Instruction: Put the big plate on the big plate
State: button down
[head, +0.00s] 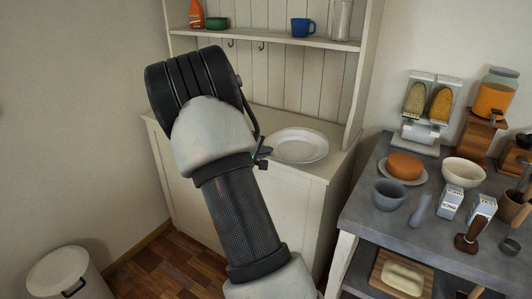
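A large white plate (300,146) lies on the cream cupboard's top, right of my arm. Its left edge is close to the small dark tip of my gripper (263,154). My arm hides most of the gripper, so I cannot tell whether its fingers are open or touch the plate. I cannot tell from this view which plates count as big.
The grey counter (375,218) is crowded: a white bowl (464,172), a grey bowl (388,195), cartons (450,203) and a dispenser (427,110). The cupboard shelf (270,40) holds a blue mug (302,27). A white bin (60,275) stands at lower left.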

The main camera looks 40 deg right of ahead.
jog(key=shift+f+b, duration=0.25)
jog(key=shift+b, duration=0.4)
jog(key=c, duration=2)
grip_release()
